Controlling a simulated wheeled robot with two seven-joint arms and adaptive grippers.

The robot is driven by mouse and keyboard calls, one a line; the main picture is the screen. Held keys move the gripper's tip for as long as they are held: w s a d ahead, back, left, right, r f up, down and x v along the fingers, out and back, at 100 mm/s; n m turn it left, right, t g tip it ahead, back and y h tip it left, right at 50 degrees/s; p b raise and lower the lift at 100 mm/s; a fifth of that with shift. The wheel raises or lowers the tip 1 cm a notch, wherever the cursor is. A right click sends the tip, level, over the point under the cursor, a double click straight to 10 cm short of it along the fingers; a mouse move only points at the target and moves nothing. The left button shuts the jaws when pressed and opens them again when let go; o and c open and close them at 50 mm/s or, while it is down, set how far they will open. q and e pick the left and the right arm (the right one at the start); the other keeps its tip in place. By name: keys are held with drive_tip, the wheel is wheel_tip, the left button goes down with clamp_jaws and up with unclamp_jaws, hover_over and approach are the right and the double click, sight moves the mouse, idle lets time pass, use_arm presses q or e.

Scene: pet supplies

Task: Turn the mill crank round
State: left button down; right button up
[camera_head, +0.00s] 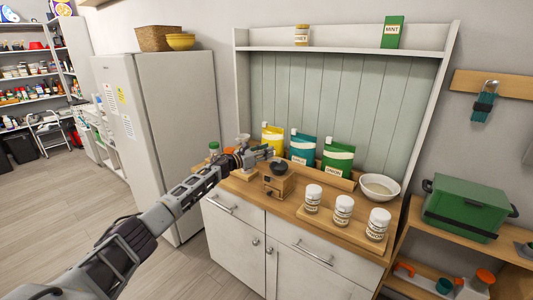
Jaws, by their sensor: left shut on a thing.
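The mill (278,184) is a small wooden box with a dark bowl-shaped top, standing on the wooden counter. My left arm reaches in from the left, and my left gripper (268,153) is just above and behind the mill's top. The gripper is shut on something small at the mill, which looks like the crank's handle. The crank itself is mostly hidden by the gripper and too small to make out. My right gripper is out of view.
Yellow (272,139), teal (301,147) and green (337,157) bags stand behind the mill. Several white jars (342,210) stand on a board to its right, near a pale bowl (380,187). A green box (467,207) sits on the right shelf. A fridge (160,135) stands left.

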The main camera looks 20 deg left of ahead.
use_arm(q)
drive_tip(key=c, duration=1.2)
unclamp_jaws()
drive_tip(key=shift+v, duration=5.95)
